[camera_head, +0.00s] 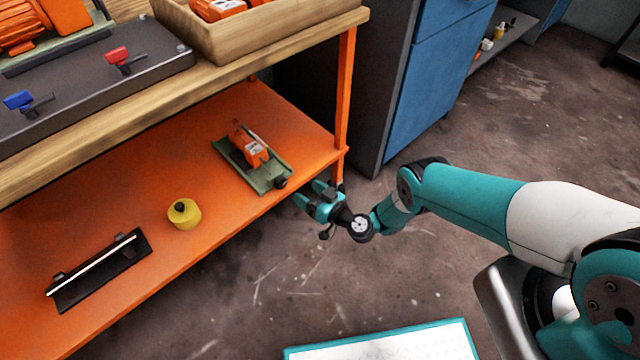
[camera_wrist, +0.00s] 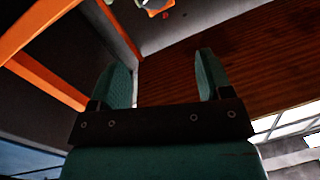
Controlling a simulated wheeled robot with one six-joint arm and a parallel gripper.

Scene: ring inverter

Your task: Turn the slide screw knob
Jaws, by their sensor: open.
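The green slide (camera_head: 252,167) lies on the orange lower shelf, with an orange motor-like block (camera_head: 250,146) mounted on it. A dark round knob (camera_head: 281,182) sits at its near right end, close to the shelf's front edge. My gripper (camera_head: 308,193) is just right of the knob, by the shelf edge. It looks apart from the knob, with nothing between its fingers. In the wrist view my gripper (camera_wrist: 162,72) shows two spread green fingers. I cannot make out the knob in that view.
The orange shelf (camera_head: 112,230) also holds a yellow cylinder (camera_head: 184,214) and a black plate with a rail (camera_head: 98,270). An orange table leg (camera_head: 344,95) stands behind my gripper. A blue cabinet (camera_head: 428,85) is beyond. The wooden top (camera_head: 100,125) overhangs the shelf.

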